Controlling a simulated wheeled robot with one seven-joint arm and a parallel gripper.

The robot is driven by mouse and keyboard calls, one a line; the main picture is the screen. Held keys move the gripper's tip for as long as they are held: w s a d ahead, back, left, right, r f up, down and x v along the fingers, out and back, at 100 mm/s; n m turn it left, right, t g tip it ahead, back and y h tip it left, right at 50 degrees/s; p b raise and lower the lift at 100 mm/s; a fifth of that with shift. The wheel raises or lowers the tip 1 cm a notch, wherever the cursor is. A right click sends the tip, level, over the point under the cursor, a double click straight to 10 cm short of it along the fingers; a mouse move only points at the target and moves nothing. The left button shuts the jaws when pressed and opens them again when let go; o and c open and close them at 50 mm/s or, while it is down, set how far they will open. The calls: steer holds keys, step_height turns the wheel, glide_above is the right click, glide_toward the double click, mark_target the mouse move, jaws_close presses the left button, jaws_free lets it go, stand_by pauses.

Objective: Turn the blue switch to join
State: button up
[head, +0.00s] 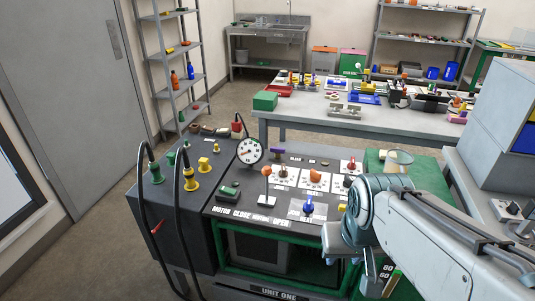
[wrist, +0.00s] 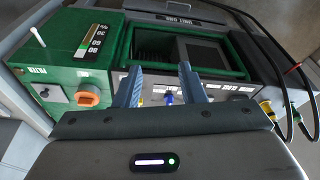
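The blue switch (head: 308,206) is a small blue knob on a white dial plate on the front part of the cart's dark top panel. It also shows in the wrist view (wrist: 168,97), small, between my two fingers. My gripper (head: 362,262) is to the right of the switch and nearer the front edge in the head view. In the wrist view my gripper (wrist: 159,68) has its two blue-grey fingers apart with nothing held. The fingers appear clear of the switch; the exact distance cannot be told. The dial's markings are too small to read.
Orange knobs (head: 315,176), a red knob (head: 351,165) and a round gauge (head: 250,151) stand near the switch. Black cables (head: 178,210) loop at the cart's left. A green cart side with an orange knob (wrist: 86,101) is at left in the wrist view.

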steer(key=o, duration=0.5)
steer(key=shift+w+f, duration=0.1)
steer(key=shift+w, duration=0.25)
steer(key=shift+o, duration=0.5)
steer(key=w+r+n+g+h, duration=0.1)
steer(key=w+n, duration=0.3)
steer(key=w, duration=0.6)
steer(key=shift+a+r+n, duration=0.25)
steer(key=shift+r+n, duration=0.05)
steer(key=shift+r, duration=0.3)
steer(key=n+g+y, duration=0.1)
steer(key=n+g, duration=0.1)
steer(key=n, duration=0.9)
glide_above(310, 199)
step_height(310, 199, down, 9)
steer(key=f, duration=0.3)
steer(key=f+p, duration=0.1)
steer(key=f, duration=0.6)
steer(key=shift+d, duration=0.25)
steer(key=shift+s+a, duration=0.2)
steer(key=shift+a, duration=0.15)
steer(key=shift+w+d+f, duration=0.1)
steer(key=c, duration=1)
